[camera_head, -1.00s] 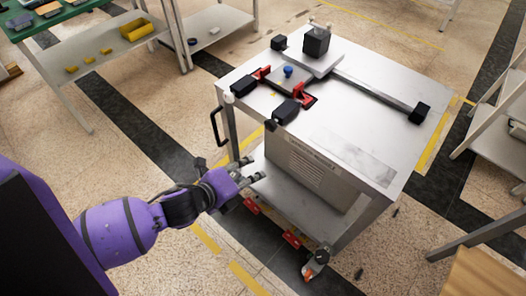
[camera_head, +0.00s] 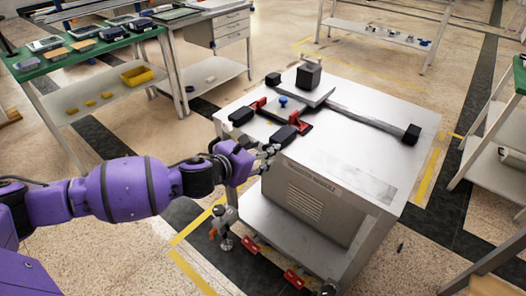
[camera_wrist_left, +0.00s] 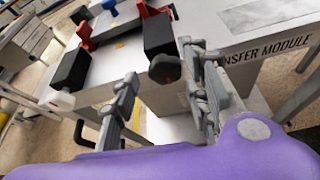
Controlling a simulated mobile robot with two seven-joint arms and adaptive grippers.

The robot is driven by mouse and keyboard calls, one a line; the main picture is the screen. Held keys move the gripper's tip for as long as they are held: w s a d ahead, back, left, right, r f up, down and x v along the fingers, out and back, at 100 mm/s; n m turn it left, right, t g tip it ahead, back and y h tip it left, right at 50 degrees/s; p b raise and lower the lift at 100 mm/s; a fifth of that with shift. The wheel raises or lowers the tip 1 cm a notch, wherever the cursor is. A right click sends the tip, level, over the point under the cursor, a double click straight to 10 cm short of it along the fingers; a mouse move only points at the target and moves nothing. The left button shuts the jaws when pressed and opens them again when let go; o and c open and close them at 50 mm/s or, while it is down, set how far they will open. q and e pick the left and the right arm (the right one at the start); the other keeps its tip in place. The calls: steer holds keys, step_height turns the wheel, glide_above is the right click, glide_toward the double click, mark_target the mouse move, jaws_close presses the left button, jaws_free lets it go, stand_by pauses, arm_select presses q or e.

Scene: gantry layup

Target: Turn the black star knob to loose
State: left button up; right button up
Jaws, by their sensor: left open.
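The black star knob (camera_wrist_left: 165,68) is a dark round knob at the front edge of the cart's top, in the left wrist view. In the head view it is mostly hidden behind my gripper and I cannot make it out clearly. My left gripper (camera_head: 272,153) is at that front edge, near the knob. In the left wrist view its two grey fingers (camera_wrist_left: 160,72) are open, one on each side of the knob in the picture. I cannot tell whether they touch it. My right gripper is not in view.
The metal cart (camera_head: 370,150) carries red clamps (camera_head: 299,122) with black blocks (camera_head: 284,136), a blue knob (camera_head: 283,101), and a rail ending in a black block (camera_head: 412,134). A green-topped bench (camera_head: 70,60) stands back left. Shelving is at the right.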

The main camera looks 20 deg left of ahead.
arm_select(q)
steer(key=shift+w+d+f, duration=0.2)
steer(key=shift+w, duration=0.3)
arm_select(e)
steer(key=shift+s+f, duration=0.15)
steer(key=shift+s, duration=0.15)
arm_select(q)
steer(key=shift+c, duration=0.2)
